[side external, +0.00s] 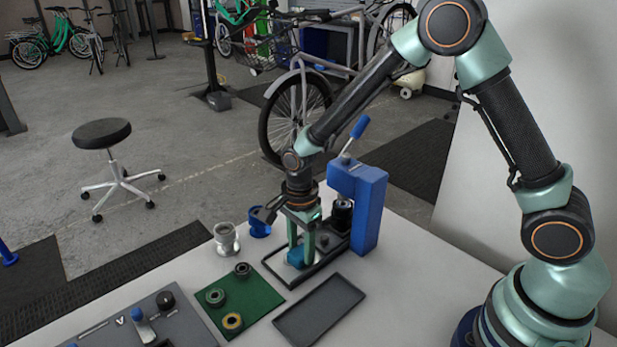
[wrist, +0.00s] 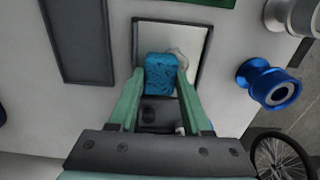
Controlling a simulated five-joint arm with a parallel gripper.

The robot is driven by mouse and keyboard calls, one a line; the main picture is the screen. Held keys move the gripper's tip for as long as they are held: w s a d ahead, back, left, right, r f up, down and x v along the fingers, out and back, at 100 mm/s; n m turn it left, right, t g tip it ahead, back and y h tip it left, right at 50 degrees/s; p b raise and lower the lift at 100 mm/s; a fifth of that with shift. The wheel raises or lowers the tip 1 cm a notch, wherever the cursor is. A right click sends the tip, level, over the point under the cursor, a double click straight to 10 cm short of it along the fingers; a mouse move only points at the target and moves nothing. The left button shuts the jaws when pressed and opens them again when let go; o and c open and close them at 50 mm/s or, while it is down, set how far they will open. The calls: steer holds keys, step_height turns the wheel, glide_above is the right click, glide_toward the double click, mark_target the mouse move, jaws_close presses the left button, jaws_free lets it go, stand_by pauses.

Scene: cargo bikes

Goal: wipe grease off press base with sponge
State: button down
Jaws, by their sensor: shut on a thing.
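My gripper (side external: 303,234) points down over the press base (side external: 274,267), a dark-rimmed plate in front of the blue press (side external: 369,205). Its green fingers are shut on a blue sponge (side external: 300,257). In the wrist view the sponge (wrist: 161,75) sits between the fingertips of my gripper (wrist: 160,85), over the pale face of the press base (wrist: 205,35). A whitish smear (wrist: 181,56) shows beside the sponge at its upper right. I cannot tell whether the sponge touches the plate.
A green mat (side external: 262,308) with several ring parts lies in front. A dark tray (side external: 320,309) lies to its right. A silver cup-like part (side external: 226,239) and a blue one (side external: 259,222) stand left of the press. A grey panel (side external: 180,325) is at the front left.

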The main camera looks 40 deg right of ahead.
steer(key=shift+s, duration=0.55)
steer(key=w, duration=0.4)
steer(key=shift+w, duration=0.1)
step_height(320, 180, up, 8)
stand_by(0.5)
